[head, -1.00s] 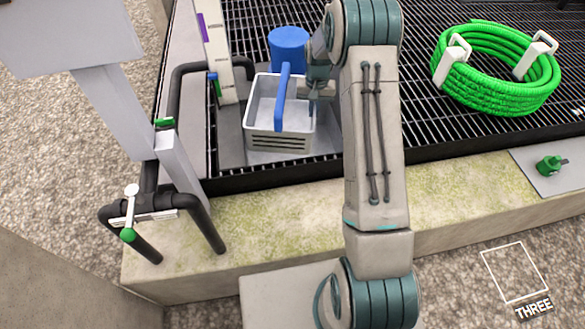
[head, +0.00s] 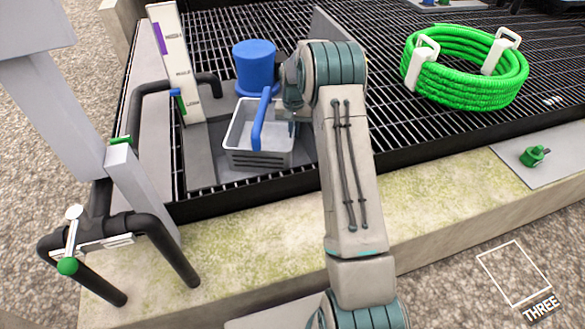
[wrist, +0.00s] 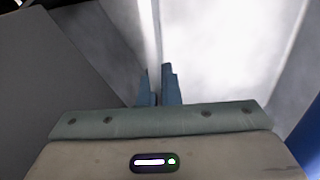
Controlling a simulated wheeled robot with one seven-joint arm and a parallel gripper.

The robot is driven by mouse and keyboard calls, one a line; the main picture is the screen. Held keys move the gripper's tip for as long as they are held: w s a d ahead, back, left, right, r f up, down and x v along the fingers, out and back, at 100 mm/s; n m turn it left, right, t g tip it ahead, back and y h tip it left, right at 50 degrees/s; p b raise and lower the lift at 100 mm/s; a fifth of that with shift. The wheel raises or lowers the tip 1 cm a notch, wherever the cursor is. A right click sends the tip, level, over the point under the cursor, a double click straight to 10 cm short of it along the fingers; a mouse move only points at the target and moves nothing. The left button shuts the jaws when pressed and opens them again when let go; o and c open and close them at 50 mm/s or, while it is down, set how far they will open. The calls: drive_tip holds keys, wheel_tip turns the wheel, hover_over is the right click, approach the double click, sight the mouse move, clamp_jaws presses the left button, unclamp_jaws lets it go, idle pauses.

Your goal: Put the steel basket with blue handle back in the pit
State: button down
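The steel basket (head: 258,158) is a pale, open-topped box with slots low on its front and a blue handle (head: 260,118) standing up over it. It appears upright, over the rectangular pit (head: 203,165) in the grating. Whether it touches the pit floor cannot be told. My gripper (head: 292,116) is at the basket's right rim, partly hidden by my arm. In the wrist view my gripper's fingers (wrist: 158,88) are close together on either side of a thin wall edge, with the bright basket interior (wrist: 215,60) beyond. A blue strip shows at lower right.
A blue bucket-like object (head: 255,70) stands just behind the basket. A marked white post (head: 175,62) and black pipes (head: 135,125) stand to the left. An upright grey plate (head: 335,30) is behind my arm. A green hose coil (head: 465,70) lies at right on the grating.

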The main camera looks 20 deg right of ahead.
wheel_tip(320, 180, down, 16)
drive_tip(key=b, duration=0.4)
drive_tip(key=shift+r, duration=0.1)
drive_tip(key=shift+b, duration=0.35)
drive_tip(key=c, duration=1.6)
unclamp_jaws()
drive_tip(key=shift+c, duration=0.2)
